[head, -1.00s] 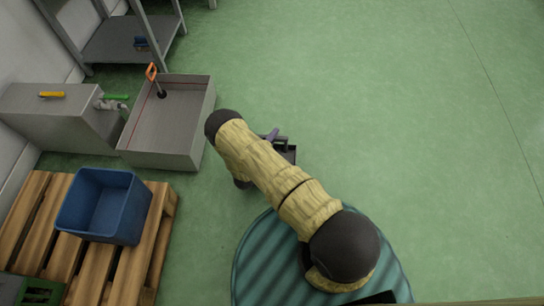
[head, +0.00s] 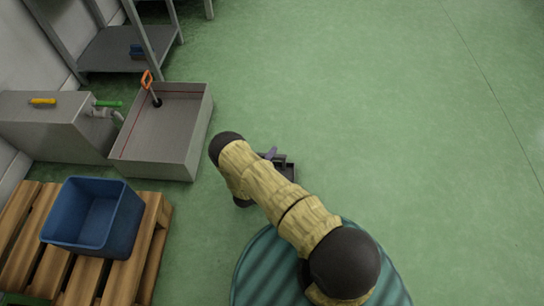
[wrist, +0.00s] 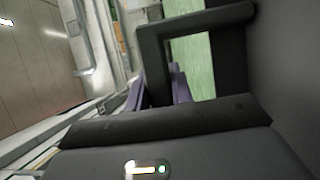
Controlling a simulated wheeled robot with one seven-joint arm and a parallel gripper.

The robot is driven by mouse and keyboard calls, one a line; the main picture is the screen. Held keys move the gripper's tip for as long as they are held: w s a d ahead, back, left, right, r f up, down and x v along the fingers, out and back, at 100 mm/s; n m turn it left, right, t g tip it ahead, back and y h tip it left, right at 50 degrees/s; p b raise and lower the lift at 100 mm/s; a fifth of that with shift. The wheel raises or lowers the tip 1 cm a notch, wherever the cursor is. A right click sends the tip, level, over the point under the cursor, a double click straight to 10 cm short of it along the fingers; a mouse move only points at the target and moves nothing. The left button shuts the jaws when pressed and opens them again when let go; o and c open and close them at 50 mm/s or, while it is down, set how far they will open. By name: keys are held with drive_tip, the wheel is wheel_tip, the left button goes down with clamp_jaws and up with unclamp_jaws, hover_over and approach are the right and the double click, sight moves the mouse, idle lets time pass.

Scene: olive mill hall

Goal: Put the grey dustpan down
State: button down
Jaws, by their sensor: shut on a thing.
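The grey dustpan (head: 289,172) shows in the head view as a small dark piece beside the far end of my arm, mostly hidden by the arm. In the wrist view its dark frame-like part (wrist: 152,50) stands close in front of the camera, with green floor showing through the opening.
A grey open tub (head: 160,154) with an orange-handled tool (head: 147,79) stands left of my arm. A blue bin (head: 91,218) sits on a wooden pallet (head: 148,240) at lower left. A metal shelf (head: 110,52) is behind. The green floor (head: 400,110) ahead and right is clear.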

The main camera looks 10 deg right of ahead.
drive_tip(key=shift+a, duration=0.1)
drive_tip(key=shift+w+f, duration=0.1)
drive_tip(key=c, duration=1.2)
unclamp_jaws()
drive_tip(key=shift+c, duration=0.2)
drive_tip(key=shift+r, duration=0.25)
drive_tip(key=shift+s+a+p, duration=0.15)
drive_tip(key=shift+s+p, duration=0.1)
drive_tip(key=shift+p, duration=0.05)
drive_tip(key=p+v, duration=0.4)
drive_tip(key=v, duration=0.7)
drive_tip(key=shift+s+a+f+p, duration=0.1)
drive_tip(key=shift+s+a+p, duration=0.05)
drive_tip(key=shift+p, duration=0.25)
